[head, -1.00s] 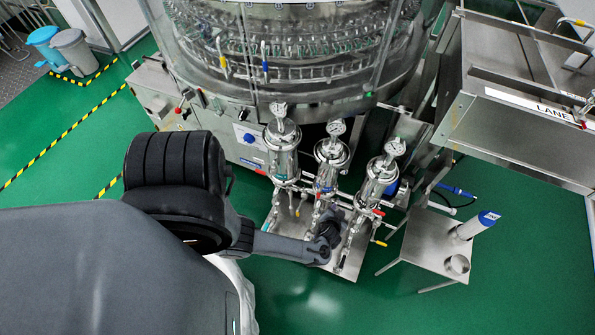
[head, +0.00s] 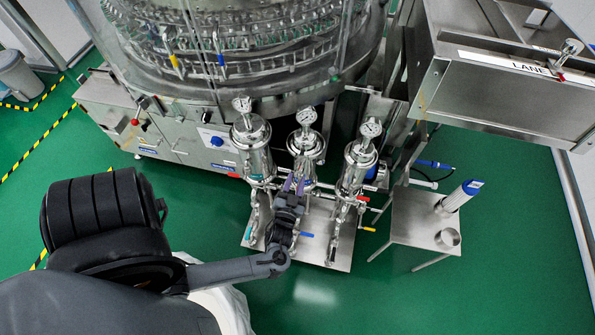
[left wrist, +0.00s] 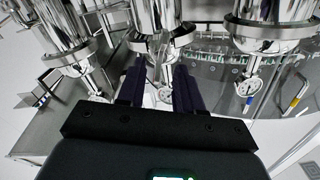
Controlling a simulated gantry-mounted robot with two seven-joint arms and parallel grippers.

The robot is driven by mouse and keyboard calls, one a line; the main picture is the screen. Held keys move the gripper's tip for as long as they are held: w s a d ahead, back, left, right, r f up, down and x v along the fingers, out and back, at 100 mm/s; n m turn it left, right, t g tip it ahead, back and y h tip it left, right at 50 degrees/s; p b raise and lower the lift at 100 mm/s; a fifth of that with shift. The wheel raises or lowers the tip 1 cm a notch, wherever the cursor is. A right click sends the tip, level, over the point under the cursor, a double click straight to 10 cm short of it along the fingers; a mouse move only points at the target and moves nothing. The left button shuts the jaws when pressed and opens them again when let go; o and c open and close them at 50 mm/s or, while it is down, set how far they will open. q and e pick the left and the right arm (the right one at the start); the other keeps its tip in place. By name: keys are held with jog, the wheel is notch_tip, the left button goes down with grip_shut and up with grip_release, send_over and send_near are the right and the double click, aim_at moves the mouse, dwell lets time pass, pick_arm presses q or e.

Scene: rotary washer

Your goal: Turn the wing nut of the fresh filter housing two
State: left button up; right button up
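Three steel filter housings with round gauges on top stand in a row in the head view: left (head: 252,140), middle (head: 307,145) and right (head: 357,165). I cannot tell which is the fresh one, and no wing nut shows clearly. My left gripper (head: 294,184) is in front of the middle housing's lower part. In the left wrist view, the two dark fingers (left wrist: 158,88) are apart with nothing held between them. The middle housing (left wrist: 157,14) and a gauge (left wrist: 165,94) show beyond them. My right gripper is in neither view.
The housings stand on a steel base plate (head: 312,250) with pipes and coloured valve handles close around. The rotary washer (head: 230,85) is behind.

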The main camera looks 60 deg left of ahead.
aim_at(297, 174)
pick_arm(q)
jog(key=shift+x, duration=2.4)
grip_shut()
